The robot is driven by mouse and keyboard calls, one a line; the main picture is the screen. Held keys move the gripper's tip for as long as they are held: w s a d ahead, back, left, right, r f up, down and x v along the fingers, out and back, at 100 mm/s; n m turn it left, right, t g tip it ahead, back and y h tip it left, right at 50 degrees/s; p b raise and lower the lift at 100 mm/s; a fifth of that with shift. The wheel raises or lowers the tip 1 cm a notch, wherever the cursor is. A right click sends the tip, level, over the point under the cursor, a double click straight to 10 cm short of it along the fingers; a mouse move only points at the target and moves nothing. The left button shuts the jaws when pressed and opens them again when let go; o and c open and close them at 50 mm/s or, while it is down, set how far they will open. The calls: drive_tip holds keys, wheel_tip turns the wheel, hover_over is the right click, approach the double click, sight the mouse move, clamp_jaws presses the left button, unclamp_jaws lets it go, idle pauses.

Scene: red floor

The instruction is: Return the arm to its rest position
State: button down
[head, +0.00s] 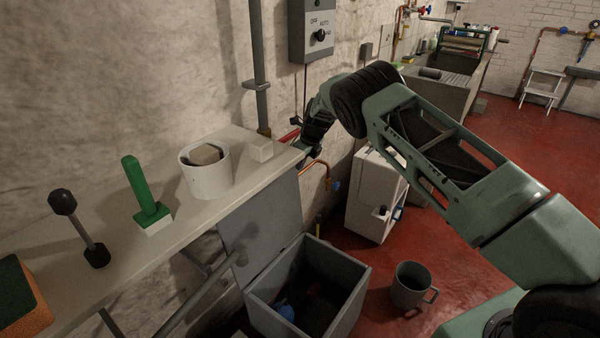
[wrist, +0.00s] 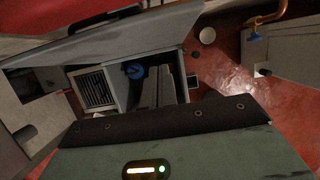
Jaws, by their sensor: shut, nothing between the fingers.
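My arm reaches from the lower right of the head view up and over to the left, bent at a dark joint. My gripper (head: 303,150) is at its far end, by the right end of the pale shelf (head: 235,215). It is small and partly dark there; it is shut, with nothing seen held in it. The wrist view shows a green and black part of my own arm across the bottom, with the floor and an open grey bin (wrist: 122,75) beyond it.
Below are a grey bin (head: 355,312) and a grey mug (head: 411,286). A white cabinet (head: 372,205) stands behind.

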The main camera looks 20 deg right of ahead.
wheel_tip(320, 180, up, 6)
drive_tip(key=w+a, duration=0.1)
drive_tip(key=w, duration=0.1)
drive_tip(key=s+d+r+n+h, duration=0.1)
drive_tip(key=s+d+r+n, duration=0.2)
drive_tip(key=s+r+n, duration=0.3)
drive_tip(key=s+d+r+n, duration=0.4)
drive_tip(key=s+n, duration=0.1)
drive_tip(key=s, duration=0.4)
drive_tip(key=s+a+r+n+h, duration=0.1)
drive_tip(key=s+n, duration=0.8)
drive_tip(key=s, duration=0.6)
drive_tip(key=s+a+r+n, duration=0.1)
drive_tip(key=s+a+n, duration=0.1)
drive_tip(key=s+n, duration=1)
drive_tip(key=s+a+r+n+g, duration=0.3)
drive_tip(key=s+a+n, duration=0.1)
drive_tip(key=s+a, duration=1.2)
drive_tip(key=shift+a+n+y, duration=0.3)
drive_tip(key=shift+a+n, duration=0.1)
drive_tip(key=shift+a, duration=0.55)
drive_tip(key=shift+w, duration=0.1)
